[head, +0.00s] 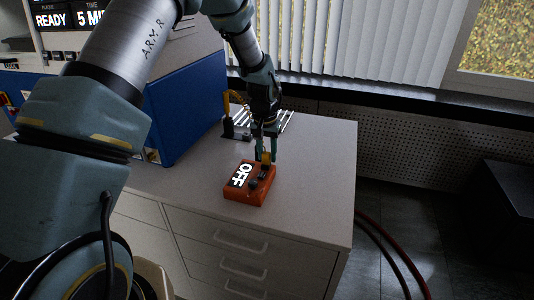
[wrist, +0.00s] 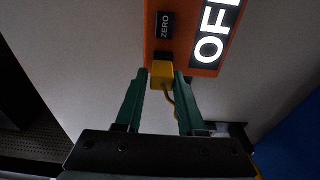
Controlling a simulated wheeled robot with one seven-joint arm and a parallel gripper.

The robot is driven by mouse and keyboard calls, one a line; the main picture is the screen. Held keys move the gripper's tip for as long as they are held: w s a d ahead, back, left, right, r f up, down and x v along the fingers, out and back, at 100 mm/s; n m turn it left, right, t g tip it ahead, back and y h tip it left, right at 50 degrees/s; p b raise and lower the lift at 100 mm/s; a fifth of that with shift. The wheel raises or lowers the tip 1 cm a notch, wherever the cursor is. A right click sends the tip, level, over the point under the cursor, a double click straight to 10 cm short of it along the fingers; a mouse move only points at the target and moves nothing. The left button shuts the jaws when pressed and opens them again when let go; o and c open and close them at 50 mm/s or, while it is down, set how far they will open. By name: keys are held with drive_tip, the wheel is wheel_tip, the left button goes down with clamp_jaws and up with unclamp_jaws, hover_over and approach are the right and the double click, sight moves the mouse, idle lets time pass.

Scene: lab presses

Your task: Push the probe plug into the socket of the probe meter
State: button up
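The probe meter (head: 248,187) is an orange box on the grey bench top, with a lit display reading OFF. The wrist view shows part of the meter (wrist: 184,58), with a black ZERO label. The yellow probe plug (wrist: 162,74) is at the meter's edge, its cable running back between my fingers. It also shows in the head view (head: 266,157). The socket is hidden. My gripper (wrist: 161,71) has one green finger on each side of the plug, with narrow gaps showing; it looks open. In the head view my gripper (head: 265,156) reaches down at the meter's far end.
A blue-sided machine (head: 186,105) stands left of the meter. A dark stand (head: 233,130) with a yellow cable is behind, beside a striped rack (head: 275,121). The bench top is clear right of the meter, up to its edge.

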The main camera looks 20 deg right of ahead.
sight(266, 166)
drive_tip(key=o, duration=0.4)
drive_tip(key=shift+r, duration=0.1)
drive_tip(key=r+b, duration=0.1)
drive_tip(key=r, duration=0.2)
drive_tip(key=r+b, duration=0.1)
drive_tip(key=r, duration=0.3)
drive_tip(key=s+a+r, duration=0.1)
drive_tip(key=r, duration=0.2)
drive_tip(key=shift+r+b, duration=0.3)
drive_tip(key=shift+b, duration=0.1)
drive_tip(key=a+r+n, duration=0.1)
drive_tip(key=a+n, duration=0.2)
drive_tip(key=a, duration=1.5)
drive_tip(key=s+a+n, duration=0.1)
drive_tip(key=s+a, duration=0.2)
drive_tip(key=a, duration=0.3)
drive_tip(key=s+a+n, duration=0.2)
drive_tip(key=s+a, duration=0.1)
drive_tip(key=a, duration=0.2)
drive_tip(key=s+a+f+n, duration=0.1)
drive_tip(key=s+a, duration=0.3)
drive_tip(key=a, duration=0.2)
drive_tip(key=shift+a+t+y, duration=0.3)
drive_tip(key=shift+a+y, duration=0.05)
drive_tip(key=shift+y, duration=0.05)
